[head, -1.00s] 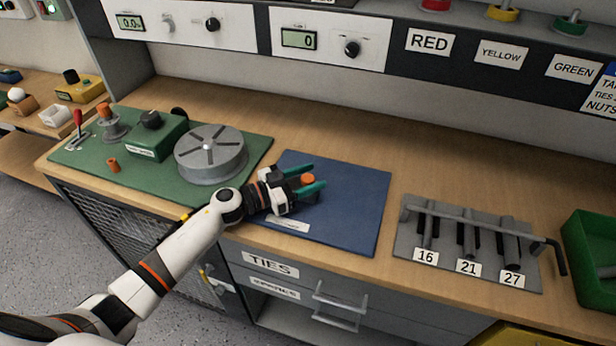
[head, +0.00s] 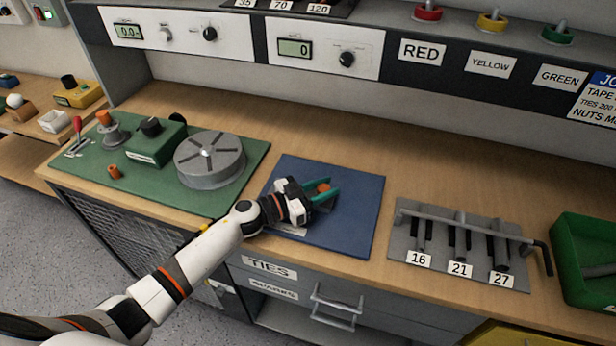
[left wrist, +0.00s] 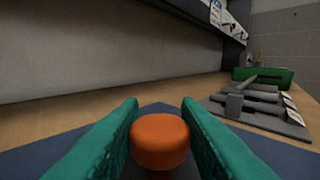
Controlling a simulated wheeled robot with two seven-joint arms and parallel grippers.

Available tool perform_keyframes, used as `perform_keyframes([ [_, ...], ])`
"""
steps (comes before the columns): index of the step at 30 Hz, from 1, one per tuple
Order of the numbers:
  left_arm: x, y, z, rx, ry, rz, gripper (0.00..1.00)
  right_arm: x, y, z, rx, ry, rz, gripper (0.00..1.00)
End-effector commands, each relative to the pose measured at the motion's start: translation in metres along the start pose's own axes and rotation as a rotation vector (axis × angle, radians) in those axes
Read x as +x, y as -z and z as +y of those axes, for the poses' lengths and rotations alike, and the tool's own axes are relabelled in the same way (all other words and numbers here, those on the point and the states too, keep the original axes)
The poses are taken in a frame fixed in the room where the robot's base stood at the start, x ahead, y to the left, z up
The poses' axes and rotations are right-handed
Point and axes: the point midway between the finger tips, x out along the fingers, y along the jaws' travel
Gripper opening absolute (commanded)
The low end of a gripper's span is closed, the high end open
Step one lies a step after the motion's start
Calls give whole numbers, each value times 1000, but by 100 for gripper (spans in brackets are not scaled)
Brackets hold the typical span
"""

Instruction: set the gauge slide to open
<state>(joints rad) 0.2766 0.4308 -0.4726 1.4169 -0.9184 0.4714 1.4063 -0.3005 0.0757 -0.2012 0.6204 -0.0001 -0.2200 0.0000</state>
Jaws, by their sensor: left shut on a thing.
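An orange round knob (head: 323,187) stands over the blue mat (head: 352,220) in the middle of the bench; I take it for the gauge slide's handle. My left gripper (head: 325,190) reaches in from the left, low over the mat, with its green fingers shut on the knob. In the left wrist view the orange knob (left wrist: 160,140) sits upright between the two fingers. What lies under the knob is mostly hidden by the gripper. I cannot read the slide's setting. My right gripper is not in view.
A green mat (head: 222,206) with a grey round drum (head: 210,158) and a green box lies to the left. A grey rack (head: 410,262) marked 16, 21 and 27 stands to the right, beside a green bin (head: 568,262). The bench behind the blue mat is clear.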

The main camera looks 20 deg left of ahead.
Motion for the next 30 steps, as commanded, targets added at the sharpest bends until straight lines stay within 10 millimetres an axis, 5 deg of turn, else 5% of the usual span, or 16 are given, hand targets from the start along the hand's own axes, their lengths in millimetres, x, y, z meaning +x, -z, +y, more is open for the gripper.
perform_keyframes([
  [13, 14, 0, -14, 2, 1, 0, 0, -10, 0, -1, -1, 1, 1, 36],
  [14, 14, 0, -14, 2, 0, 0, 33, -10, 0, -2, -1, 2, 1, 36],
  [17, 14, 0, -14, 2, 0, 0, 50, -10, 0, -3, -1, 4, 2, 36],
  [30, 0, 1, -13, 3, -1, 3, 51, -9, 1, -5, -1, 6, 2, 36],
])
